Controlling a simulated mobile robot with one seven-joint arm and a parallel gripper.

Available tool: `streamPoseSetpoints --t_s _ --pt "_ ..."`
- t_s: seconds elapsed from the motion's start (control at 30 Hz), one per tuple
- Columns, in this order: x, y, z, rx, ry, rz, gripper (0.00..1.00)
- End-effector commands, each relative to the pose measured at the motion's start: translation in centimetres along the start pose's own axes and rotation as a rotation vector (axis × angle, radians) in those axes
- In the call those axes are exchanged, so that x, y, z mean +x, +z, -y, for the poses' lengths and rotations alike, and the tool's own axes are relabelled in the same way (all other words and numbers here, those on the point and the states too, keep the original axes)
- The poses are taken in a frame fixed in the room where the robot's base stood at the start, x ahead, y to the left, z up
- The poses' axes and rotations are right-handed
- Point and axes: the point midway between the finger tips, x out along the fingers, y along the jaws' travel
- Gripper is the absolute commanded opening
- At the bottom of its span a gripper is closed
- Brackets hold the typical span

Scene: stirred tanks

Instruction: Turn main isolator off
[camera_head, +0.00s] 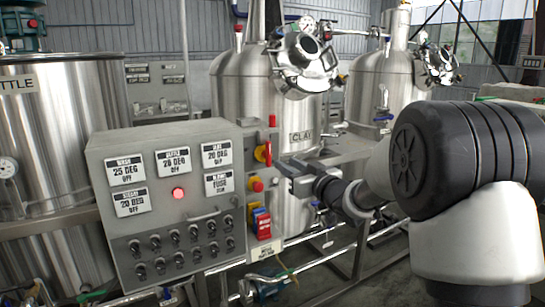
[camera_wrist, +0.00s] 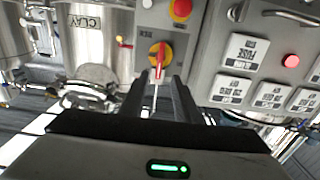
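The main isolator is most likely the red rotary handle on a yellow round plate (camera_head: 262,153), on the narrow right side face of the grey control box (camera_head: 170,225). In the wrist view the handle (camera_wrist: 162,54) points roughly up and down in the picture, straight ahead of the fingers. My gripper (camera_head: 287,175) reaches in from the right, close to the handle. In the wrist view its fingers (camera_wrist: 162,80) stand apart, with the handle's near end at or just beyond the gap between the tips. Contact cannot be made out.
A red button (camera_head: 256,185) sits below the handle, and red, yellow and blue tags (camera_head: 261,222) hang lower. The box front has a lit red lamp (camera_head: 178,194), displays and several knobs. The steel CLAY tank (camera_head: 245,95) and pipes stand close behind.

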Motion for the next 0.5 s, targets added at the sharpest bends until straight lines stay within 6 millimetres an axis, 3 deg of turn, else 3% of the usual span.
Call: streamPoseSetpoints --t_s 0.3,0.5 --pt "6.8 0.0 0.1 -0.002 -0.001 0.000 0.29" --pt "9.4 0.0 0.0 -0.001 0.000 0.000 0.29"
